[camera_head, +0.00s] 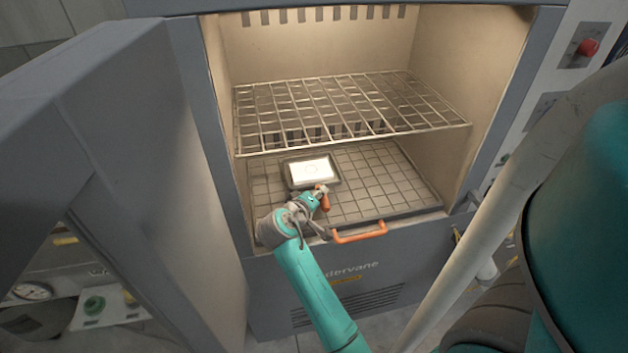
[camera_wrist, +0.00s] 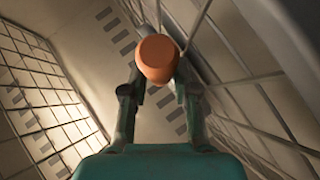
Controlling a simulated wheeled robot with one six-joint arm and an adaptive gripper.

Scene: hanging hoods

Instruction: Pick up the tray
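A small dark-rimmed tray (camera_head: 330,184) with a bright white sheet or panel in it is on the lower gridded level of the open chamber, under the wire rack. My gripper (camera_head: 321,192) is at the tray's near edge, with an orange handle-like piece (camera_head: 325,202) beside its fingers. In the wrist view, the blunt end of an orange piece (camera_wrist: 157,58) lies between my two fingertips (camera_wrist: 158,78) and covers part of them. The fingers are close to both its sides. Whether they grip it is unclear. The tray body cannot be made out in the wrist view.
The wire rack (camera_head: 340,105) spans the chamber just above my gripper. An orange bar handle (camera_head: 360,233) is at the chamber's front edge. The open grey door (camera_head: 120,150) stands at the left. The right part of the gridded level (camera_head: 385,180) is clear.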

